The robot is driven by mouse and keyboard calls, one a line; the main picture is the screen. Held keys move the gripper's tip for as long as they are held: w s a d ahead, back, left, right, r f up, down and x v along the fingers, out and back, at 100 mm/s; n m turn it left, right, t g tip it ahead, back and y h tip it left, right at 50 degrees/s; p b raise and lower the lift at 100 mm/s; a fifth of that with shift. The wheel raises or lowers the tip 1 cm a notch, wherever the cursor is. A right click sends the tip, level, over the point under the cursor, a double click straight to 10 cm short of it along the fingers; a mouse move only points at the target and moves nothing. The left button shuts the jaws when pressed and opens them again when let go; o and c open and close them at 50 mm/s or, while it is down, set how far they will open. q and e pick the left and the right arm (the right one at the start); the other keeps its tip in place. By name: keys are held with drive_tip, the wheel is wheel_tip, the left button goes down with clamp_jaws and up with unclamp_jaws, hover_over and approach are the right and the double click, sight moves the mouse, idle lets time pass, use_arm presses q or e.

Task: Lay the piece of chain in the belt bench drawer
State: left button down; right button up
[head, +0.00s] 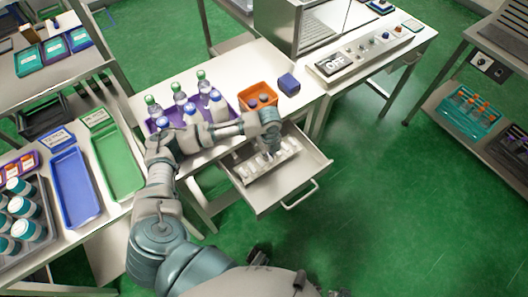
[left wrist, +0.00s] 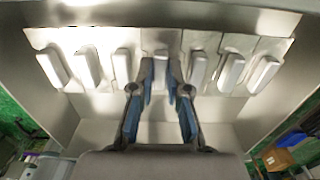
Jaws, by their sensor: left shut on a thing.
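The piece of chain (head: 262,163), a row of several pale flat links with raised white blocks, lies across the inside of the open belt bench drawer (head: 306,177). In the left wrist view the chain (left wrist: 92,66) spans nearly the drawer's whole width. My left gripper (head: 272,150) reaches down into the drawer. Its blue-padded fingers (left wrist: 160,84) are shut on a middle block of the chain. The chain looks flat and low, close to the drawer floor; whether it touches the floor cannot be told. My right gripper does not show.
On the bench beside the drawer stand a purple tray (head: 233,103) with bottles, an orange bin (head: 257,95) and a blue box (head: 289,84). The drawer's front handle (head: 300,194) sticks out over open green floor. A control panel (head: 366,55) reading OFF stands at the upper right.

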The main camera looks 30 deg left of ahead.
use_arm(q)
drive_tip(key=shift+f, duration=0.95)
drive_tip(key=a, duration=0.1)
drive_tip(key=w+a+b, duration=0.1)
drive_tip(key=shift+w+a+f, duration=0.2)
drive_tip(key=shift+a+f, duration=0.2)
drive_tip(key=shift+f, duration=0.15)
drive_tip(key=shift+a, duration=0.25)
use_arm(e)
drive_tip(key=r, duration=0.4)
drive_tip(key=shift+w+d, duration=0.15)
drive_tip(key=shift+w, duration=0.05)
use_arm(q)
drive_tip(key=c, duration=1.2)
unclamp_jaws()
drive_tip(key=shift+f, duration=0.1)
drive_tip(key=shift+o, duration=0.2)
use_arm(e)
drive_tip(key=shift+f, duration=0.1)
use_arm(q)
drive_tip(key=shift+d, duration=0.1)
